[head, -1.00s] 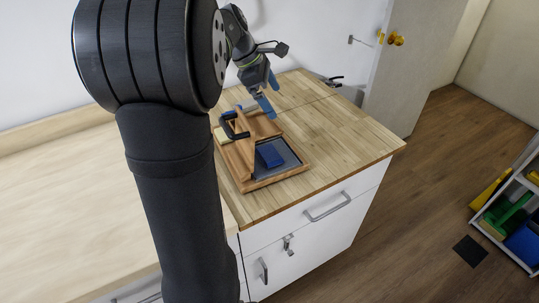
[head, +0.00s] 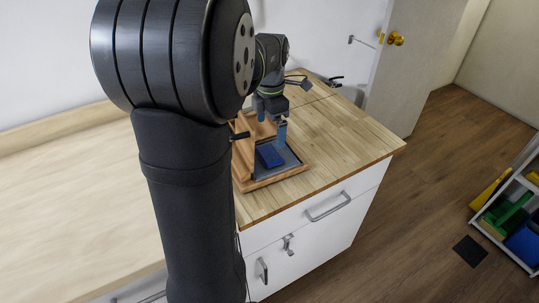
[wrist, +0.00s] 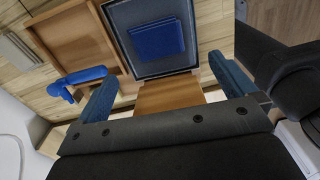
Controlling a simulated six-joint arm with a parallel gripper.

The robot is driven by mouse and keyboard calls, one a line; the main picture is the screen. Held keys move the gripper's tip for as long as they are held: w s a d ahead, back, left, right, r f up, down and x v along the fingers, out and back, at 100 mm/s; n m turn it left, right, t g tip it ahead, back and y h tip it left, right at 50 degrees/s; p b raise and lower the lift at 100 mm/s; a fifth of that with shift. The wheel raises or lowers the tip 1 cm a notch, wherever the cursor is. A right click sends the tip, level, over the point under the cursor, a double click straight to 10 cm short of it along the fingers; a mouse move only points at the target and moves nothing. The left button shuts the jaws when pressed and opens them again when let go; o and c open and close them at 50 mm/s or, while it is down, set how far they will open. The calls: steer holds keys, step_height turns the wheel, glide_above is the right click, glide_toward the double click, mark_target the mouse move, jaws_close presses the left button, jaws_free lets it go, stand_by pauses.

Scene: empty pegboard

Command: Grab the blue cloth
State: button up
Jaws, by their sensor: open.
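The blue cloth (head: 269,155) looks like a small folded block. It lies on the grey-lined floor of a wooden tray (head: 262,184). In the wrist view the cloth (wrist: 157,40) is near the top centre, ahead of my fingers. My gripper (head: 281,135) has blue fingertips and hangs point-down over the tray's far side, just beyond the cloth. In the wrist view my gripper (wrist: 166,88) is open, its fingers wide apart with nothing between them. It appears apart from the cloth.
An upright wooden panel (head: 245,157) stands along the tray's left side. A blue object (wrist: 78,82) lies left of my fingers in the wrist view. The wooden worktop (head: 335,150) is clear on the right. A dark tool (head: 333,82) lies at the back.

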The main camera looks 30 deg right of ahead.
glide_above(271, 152)
steer(key=f, duration=0.4)
steer(key=shift+s+a+f, duration=0.2)
steer(key=shift+s+a, duration=0.05)
steer(key=shift+a, duration=0.05)
steer(key=shift+w+d+f, duration=0.1)
steer(key=shift+w+f, duration=0.05)
steer(key=shift+f, duration=1.2)
steer(key=shift+w+d+f, duration=0.1)
steer(key=shift+f, duration=1.2)
steer(key=c, duration=1)
steer(key=shift+r, duration=0.1)
